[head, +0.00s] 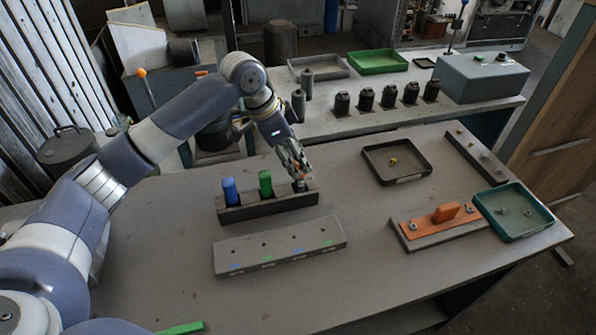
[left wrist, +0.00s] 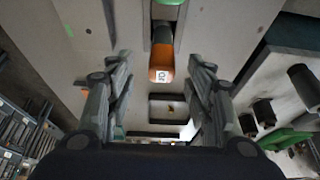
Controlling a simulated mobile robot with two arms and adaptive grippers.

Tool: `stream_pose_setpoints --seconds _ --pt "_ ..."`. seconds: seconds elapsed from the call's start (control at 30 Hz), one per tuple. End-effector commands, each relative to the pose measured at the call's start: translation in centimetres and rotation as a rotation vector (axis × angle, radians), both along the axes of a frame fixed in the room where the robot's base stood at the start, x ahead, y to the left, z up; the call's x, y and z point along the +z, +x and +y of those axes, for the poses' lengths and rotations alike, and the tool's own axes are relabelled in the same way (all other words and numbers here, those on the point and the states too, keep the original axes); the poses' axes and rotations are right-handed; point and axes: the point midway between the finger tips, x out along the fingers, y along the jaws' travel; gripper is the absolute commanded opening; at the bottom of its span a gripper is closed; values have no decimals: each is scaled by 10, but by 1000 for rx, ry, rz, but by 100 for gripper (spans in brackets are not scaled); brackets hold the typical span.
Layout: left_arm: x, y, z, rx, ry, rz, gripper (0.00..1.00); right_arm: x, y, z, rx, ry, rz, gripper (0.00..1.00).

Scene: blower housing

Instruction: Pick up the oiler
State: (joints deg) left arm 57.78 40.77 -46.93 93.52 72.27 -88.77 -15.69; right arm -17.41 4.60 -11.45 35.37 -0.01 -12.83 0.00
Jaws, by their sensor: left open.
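The oiler seems to be the orange-topped dark cylinder with a white label (left wrist: 161,66) in the left wrist view. It stands in the right end of a dark rack (head: 262,206), beside a green piece (head: 265,183) and a blue piece (head: 230,190). In the head view my left gripper mostly hides it. My left gripper (head: 299,172) is above that end of the rack, pointing down. In the left wrist view its open fingers (left wrist: 160,72) are spread on either side of the orange top, with gaps on both sides. My right gripper is not in view.
A grey block with small holes and coloured marks (head: 280,246) lies in front of the rack. A dark tray (head: 397,161), an orange part on a plate (head: 445,213) and a teal tray (head: 513,211) are to the right. Several dark cylinders (head: 388,96) stand on the back table.

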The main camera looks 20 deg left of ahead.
Motion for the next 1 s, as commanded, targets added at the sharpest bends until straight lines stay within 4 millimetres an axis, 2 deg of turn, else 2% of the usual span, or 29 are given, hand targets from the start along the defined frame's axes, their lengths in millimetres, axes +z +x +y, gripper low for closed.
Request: stream_pose_setpoints --seconds 0.1,0.2,0.33,0.5,0.6,0.87,0.9,1.0 --pt "-15 4 -5 0 0 2 48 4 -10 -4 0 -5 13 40" --pt "-21 6 -7 0 0 -1 48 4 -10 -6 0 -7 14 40" --pt "-31 7 -11 -1 1 3 48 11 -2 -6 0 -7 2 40" --pt "-55 14 -20 -1 0 2 48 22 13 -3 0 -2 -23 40" --pt "-66 16 -23 0 -1 1 48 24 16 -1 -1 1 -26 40" --pt "-71 18 -24 0 1 -2 48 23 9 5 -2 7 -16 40" --pt "-71 18 -24 0 1 -2 46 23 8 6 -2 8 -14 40" --pt "-71 17 -24 0 1 -2 23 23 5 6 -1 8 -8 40"
